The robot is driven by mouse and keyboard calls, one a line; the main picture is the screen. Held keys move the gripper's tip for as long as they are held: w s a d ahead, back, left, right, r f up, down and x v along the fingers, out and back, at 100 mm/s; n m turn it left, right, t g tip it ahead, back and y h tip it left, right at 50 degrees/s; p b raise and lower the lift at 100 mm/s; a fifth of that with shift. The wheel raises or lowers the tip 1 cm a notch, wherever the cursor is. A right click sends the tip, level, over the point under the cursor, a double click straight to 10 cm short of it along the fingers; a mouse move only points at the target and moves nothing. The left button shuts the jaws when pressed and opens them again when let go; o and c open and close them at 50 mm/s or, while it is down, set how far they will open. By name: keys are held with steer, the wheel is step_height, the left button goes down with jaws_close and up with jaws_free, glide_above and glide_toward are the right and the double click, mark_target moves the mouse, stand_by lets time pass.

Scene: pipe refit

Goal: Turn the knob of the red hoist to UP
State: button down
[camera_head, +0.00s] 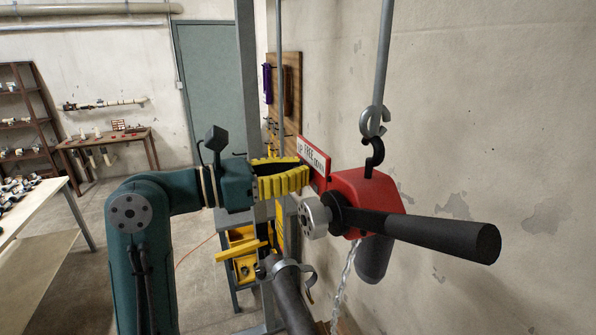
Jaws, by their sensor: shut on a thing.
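The red hoist (372,190) hangs from a hook (375,122) on a vertical rod at the right. A white plate (314,158) on its left side reads UP, FREE, DOWN. A black lever handle (440,235) points right, and a pale round wheel (312,217) sits at its left end. My gripper (308,178) comes from the left with yellow ribbed fingers at the hoist's left side, just under the plate. It is shut on the knob, which the fingers and plate mostly hide. I cannot read the knob's setting.
A grey pipe (288,300) with a metal clamp (286,270) rises below the hoist. A chain (343,285) hangs beside it. A yellow bin (243,262) stands behind. The wall is close on the right; a white table (30,215) stands far left.

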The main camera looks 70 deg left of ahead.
steer(key=shift+n+p, duration=0.3)
steer(key=shift+p, duration=0.2)
steer(key=n+p, duration=0.3)
steer(key=p, duration=0.1)
steer(key=shift+a, duration=0.2)
steer(key=n+p, duration=0.1)
steer(key=p, duration=0.1)
steer(key=n+p, duration=0.1)
steer(key=n, duration=0.1)
steer(key=shift+w+a+f+p, duration=0.1)
steer(key=shift+a+f+p, duration=0.1)
steer(key=shift+p, duration=0.15)
steer(key=shift+f+n, duration=0.15)
steer(key=shift+n, duration=0.15)
steer(key=c, duration=1.1)
jaws_free()
steer(key=shift+d, duration=0.1)
steer(key=shift+c, duration=0.2)
